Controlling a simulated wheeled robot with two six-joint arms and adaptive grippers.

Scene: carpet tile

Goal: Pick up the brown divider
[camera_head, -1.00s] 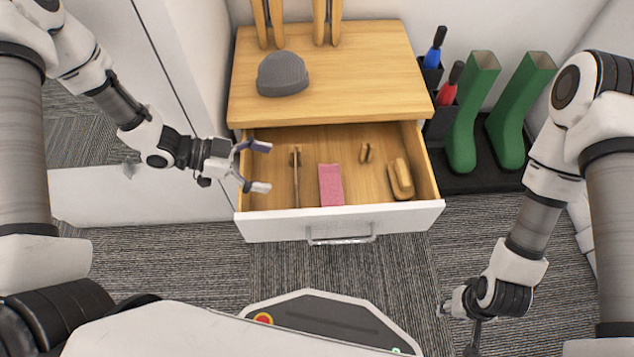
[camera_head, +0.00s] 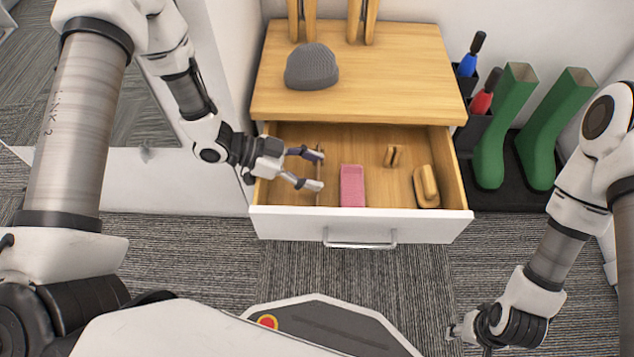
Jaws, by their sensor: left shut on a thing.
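The brown divider (camera_head: 318,169) is a thin upright wooden strip in the left part of the open drawer (camera_head: 360,224), running front to back. My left gripper (camera_head: 317,170) reaches into the drawer from the left. Its two fingers are at the divider and shut on it, partly hiding it. The divider still stands within the drawer. My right gripper (camera_head: 462,332) hangs low at the bottom right, away from the drawer; its fingers are too small and hidden to tell their state.
In the drawer are a pink item (camera_head: 352,186), a small wooden piece (camera_head: 394,156) and a wooden brush-like piece (camera_head: 426,187). A grey beanie (camera_head: 312,66) lies on the cabinet top (camera_head: 400,75). Green boots (camera_head: 500,125) stand at right. The carpet in front is open.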

